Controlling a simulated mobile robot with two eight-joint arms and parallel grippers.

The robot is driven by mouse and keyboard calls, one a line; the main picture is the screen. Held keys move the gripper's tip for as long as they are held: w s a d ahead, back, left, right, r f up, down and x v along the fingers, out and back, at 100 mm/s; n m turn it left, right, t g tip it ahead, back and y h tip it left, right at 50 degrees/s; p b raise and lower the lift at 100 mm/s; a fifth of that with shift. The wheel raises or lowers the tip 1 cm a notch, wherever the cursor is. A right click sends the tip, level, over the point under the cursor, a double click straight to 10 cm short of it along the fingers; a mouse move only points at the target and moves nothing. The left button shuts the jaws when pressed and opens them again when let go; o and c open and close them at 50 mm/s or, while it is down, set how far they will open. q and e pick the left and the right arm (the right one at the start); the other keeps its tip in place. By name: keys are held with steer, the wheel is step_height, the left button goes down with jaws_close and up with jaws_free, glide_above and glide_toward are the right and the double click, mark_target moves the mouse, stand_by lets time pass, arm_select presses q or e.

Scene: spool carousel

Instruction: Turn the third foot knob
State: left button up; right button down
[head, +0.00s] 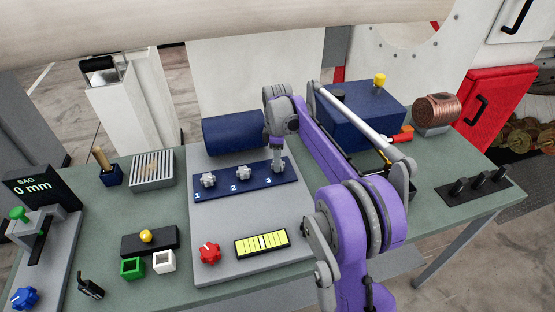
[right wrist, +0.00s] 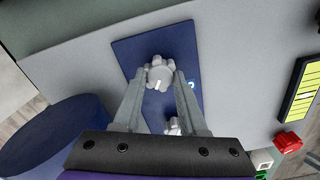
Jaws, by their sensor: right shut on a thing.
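A dark blue panel (head: 263,186) bears a row of grey star-shaped foot knobs. The first knob (head: 208,180) and second knob (head: 243,172) show clearly. My right gripper (head: 278,168) points down at the right end of the panel, over the third knob, which it mostly hides in the head view. In the right wrist view the third foot knob (right wrist: 160,73) sits between the two fingertips, with a white mark on its face. My right gripper is shut on it. My left gripper is out of view.
A dark blue cylinder (head: 232,134) lies just behind the panel. A red knob (head: 209,253) and a yellow-green level gauge (head: 262,243) are in front. A large blue box (head: 360,120) stands behind my right arm. A SAG display (head: 40,186) reads 0 mm.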

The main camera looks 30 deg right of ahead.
steer(key=shift+c, duration=2.3)
jaws_free()
step_height(320, 180, up, 11)
steer(key=shift+p, duration=0.45)
steer(key=shift+f, duration=0.15)
